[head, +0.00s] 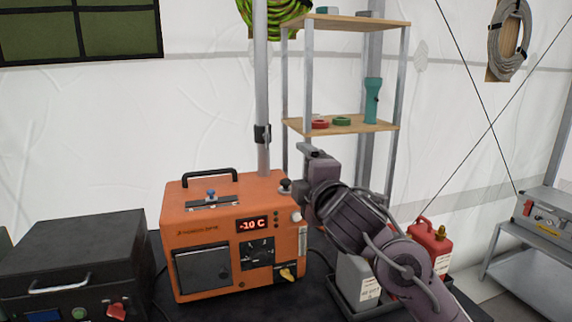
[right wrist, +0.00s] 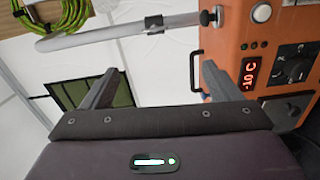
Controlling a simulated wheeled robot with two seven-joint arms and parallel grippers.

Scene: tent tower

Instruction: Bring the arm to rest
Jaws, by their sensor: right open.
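My right arm reaches in from the lower right of the head view. Its gripper (head: 306,160) is raised beside the upper right corner of the orange heater box (head: 208,226), in front of the shelf. In the right wrist view, the two fingers of the gripper (right wrist: 160,82) stand wide apart with nothing between them. The orange box shows sideways there at the right (right wrist: 244,30), beyond one finger. Its display reads -10 C. I cannot tell from these views whether the gripper touches the box. My left gripper is in neither view.
A dark box (head: 75,250) stands left of the orange box on the black table. A grey pole (head: 262,90) rises behind it. A shelf (head: 345,125) holds a teal flashlight (head: 372,100). A red can (head: 430,240) and a grey can (head: 357,278) stand near my arm.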

